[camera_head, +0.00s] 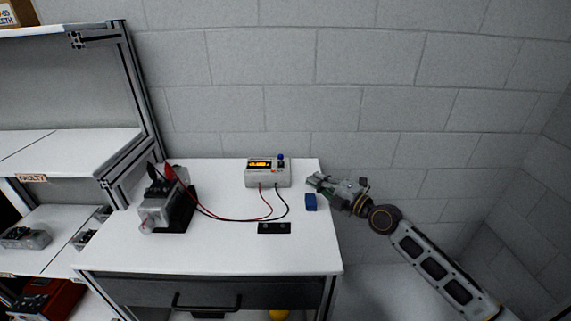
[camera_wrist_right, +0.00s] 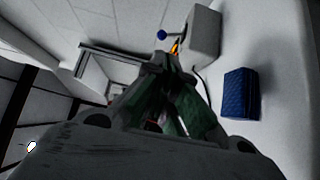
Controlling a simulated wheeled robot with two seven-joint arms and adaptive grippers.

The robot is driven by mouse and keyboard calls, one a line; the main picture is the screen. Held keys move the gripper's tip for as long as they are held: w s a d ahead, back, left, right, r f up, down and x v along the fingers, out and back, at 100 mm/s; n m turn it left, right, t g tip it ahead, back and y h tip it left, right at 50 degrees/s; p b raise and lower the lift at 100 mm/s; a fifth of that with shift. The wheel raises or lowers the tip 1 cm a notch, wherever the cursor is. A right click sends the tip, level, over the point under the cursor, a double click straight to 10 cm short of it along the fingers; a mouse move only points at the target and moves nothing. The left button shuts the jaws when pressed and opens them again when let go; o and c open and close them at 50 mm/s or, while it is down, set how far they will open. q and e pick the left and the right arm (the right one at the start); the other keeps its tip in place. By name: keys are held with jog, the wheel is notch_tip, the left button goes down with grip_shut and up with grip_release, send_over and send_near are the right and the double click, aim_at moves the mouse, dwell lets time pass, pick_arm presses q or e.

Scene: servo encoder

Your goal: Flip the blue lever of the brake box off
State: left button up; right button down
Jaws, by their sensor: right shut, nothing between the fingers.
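The brake box (camera_head: 268,178) is a light grey box with an orange-lit display, at the back right of the white table. Its blue lever (camera_head: 281,157) shows as a small blue knob at the box's top right. The box (camera_wrist_right: 203,32) and the blue knob (camera_wrist_right: 161,35) also show in the right wrist view, ahead of the fingers. My right gripper (camera_head: 312,179) is to the right of the box, apart from it, at the table's right edge. Its fingers (camera_wrist_right: 172,72) are shut and empty. My left gripper is not in view.
A blue block (camera_head: 310,202) lies near the right edge, below my gripper. A dark strip (camera_head: 274,228) lies in front of the box. Red and black wires run to a grey motor unit (camera_head: 160,207) at the left. Shelving (camera_head: 128,100) stands at the left.

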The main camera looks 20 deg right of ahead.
aim_at(281, 159)
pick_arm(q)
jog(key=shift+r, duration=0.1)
pick_arm(e)
jog(key=shift+w, duration=0.1)
jog(key=shift+w+a, duration=0.1)
jog(key=shift+w, duration=0.05)
jog(key=shift+w+a+r+p, duration=0.1)
jog(key=shift+w+a+p, duration=0.2)
jog(key=shift+w+p, duration=0.25)
jog(key=shift+w+a, duration=0.3)
jog(key=shift+w, duration=0.3)
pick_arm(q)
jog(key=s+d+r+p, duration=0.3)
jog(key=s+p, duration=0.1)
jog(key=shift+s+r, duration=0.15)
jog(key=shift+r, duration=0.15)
pick_arm(e)
jog(key=x, duration=1.1)
